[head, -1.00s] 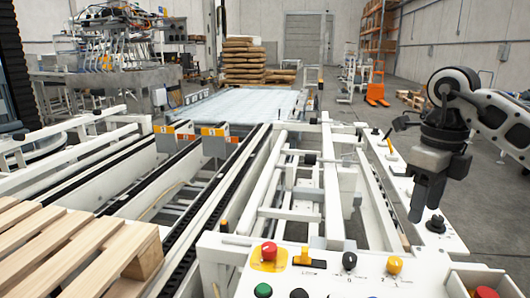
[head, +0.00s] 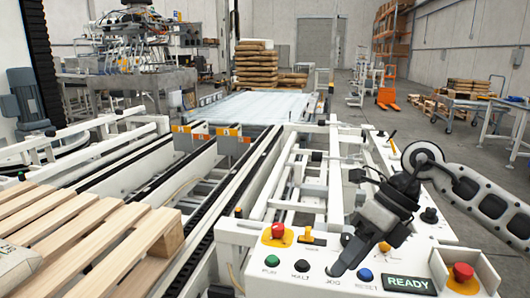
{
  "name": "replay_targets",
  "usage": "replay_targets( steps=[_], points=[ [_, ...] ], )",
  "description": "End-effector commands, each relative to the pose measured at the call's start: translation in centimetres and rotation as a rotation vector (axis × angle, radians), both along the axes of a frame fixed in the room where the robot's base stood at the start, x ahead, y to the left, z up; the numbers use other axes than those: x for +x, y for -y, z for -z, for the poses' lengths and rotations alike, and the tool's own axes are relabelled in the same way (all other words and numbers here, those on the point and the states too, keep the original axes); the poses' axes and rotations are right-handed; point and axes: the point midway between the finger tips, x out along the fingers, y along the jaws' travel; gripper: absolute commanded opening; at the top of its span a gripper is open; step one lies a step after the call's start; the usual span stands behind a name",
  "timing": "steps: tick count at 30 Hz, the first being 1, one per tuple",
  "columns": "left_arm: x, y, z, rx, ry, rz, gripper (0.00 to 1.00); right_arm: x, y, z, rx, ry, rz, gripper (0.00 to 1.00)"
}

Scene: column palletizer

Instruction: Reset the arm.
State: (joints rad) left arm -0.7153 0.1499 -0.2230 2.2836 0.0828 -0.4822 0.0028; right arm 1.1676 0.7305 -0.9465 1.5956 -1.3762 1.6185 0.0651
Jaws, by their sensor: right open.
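The white control panel (head: 340,284) is at the lower right. It carries a green button (head: 271,261), a black HALT button (head: 302,265), a blue button (head: 365,274) labelled RESET and a lit READY display (head: 408,283). My right gripper (head: 342,263) is open and empty, its fingers slanting down to the left over the panel by the JOG label. Its tip is left of the blue button; whether it touches the panel I cannot tell. It hides whatever sits above JOG. My left gripper is not in view.
Red buttons stand at the panel's back left (head: 278,230) and right end (head: 463,271). A yellow knob (head: 385,247) and a black joystick (head: 429,215) rise near my arm. A wooden pallet (head: 90,245) lies at left by the white conveyor frame (head: 255,190).

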Motion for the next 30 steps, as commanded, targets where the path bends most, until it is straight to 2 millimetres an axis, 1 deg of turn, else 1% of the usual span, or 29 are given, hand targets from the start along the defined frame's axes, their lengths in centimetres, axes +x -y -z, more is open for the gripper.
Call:
replay_targets(
  steps=[1, 2, 3, 5, 6, 8, 9, 11, 12, 14, 15, 17, 18, 20, 21, 22, 23, 24, 26, 27, 28, 30],
  points=[
    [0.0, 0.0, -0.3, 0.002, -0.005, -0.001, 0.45, -1.1, -2.4, 0.4, 0.097, -0.037, -0.015, 0.50],
    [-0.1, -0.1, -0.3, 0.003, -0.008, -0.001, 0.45, -1.7, -4.0, 0.5, 0.170, -0.060, -0.018, 0.50],
    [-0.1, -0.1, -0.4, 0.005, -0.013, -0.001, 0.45, -2.8, -6.2, 0.5, 0.284, -0.101, -0.015, 0.50],
    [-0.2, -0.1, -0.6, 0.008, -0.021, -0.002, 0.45, -4.4, -9.6, -0.2, 0.478, -0.178, 0.012, 0.50],
    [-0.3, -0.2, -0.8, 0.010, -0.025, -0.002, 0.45, -5.4, -11.6, -1.0, 0.615, -0.237, 0.048, 0.50],
    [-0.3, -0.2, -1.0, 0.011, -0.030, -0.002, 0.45, -6.4, -13.8, -2.6, 0.815, -0.337, 0.130, 0.50],
    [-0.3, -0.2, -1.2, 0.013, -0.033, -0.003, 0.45, -6.7, -14.6, -3.7, 0.941, -0.408, 0.201, 0.50],
    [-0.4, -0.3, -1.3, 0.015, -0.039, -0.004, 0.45, -6.5, -15.2, -5.1, 1.118, -0.519, 0.332, 0.50],
    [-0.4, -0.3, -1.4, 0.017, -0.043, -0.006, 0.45, -6.1, -15.1, -5.7, 1.225, -0.598, 0.434, 0.50],
    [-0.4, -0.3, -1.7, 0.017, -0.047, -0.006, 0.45, -5.3, -14.3, -6.1, 1.367, -0.719, 0.610, 0.50],
    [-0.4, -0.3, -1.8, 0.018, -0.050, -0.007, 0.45, -4.6, -13.4, -5.8, 1.448, -0.801, 0.740, 0.50],
    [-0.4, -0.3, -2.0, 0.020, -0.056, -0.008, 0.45, -3.7, -11.7, -4.6, 1.547, -0.926, 0.952, 0.50],
    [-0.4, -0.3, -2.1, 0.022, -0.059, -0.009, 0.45, -3.3, -10.4, -3.1, 1.596, -1.010, 1.107, 0.50],
    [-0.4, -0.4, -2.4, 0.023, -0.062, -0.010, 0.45, -3.3, -8.3, -0.4, 1.641, -1.136, 1.350, 0.50],
    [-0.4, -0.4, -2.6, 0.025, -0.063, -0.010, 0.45, -3.7, -6.8, 1.9, 1.651, -1.220, 1.520, 0.50],
    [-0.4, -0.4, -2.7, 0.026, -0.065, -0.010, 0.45, -4.3, -5.8, 3.7, 1.648, -1.282, 1.648, 0.50],
    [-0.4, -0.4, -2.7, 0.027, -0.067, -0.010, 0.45, -5.1, -4.9, 5.5, 1.636, -1.339, 1.775, 0.50],
    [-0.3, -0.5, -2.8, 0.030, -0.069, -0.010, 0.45, -6.4, -3.8, 7.8, 1.609, -1.409, 1.929, 0.50],
    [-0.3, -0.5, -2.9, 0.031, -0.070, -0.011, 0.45, -8.5, -2.6, 10.7, 1.551, -1.498, 2.127, 0.50],
    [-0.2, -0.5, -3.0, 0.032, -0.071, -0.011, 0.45, -10.0, -2.0, 12.3, 1.510, -1.547, 2.237, 0.50],
    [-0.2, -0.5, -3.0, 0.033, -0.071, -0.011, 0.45, -11.0, -1.6, 13.3, -1.456, 1.558, -2.278, 0.50],
    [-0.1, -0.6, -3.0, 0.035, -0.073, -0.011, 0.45, -13.2, -1.0, 15.1, -1.305, 1.518, -2.266, 0.50]
  ],
)
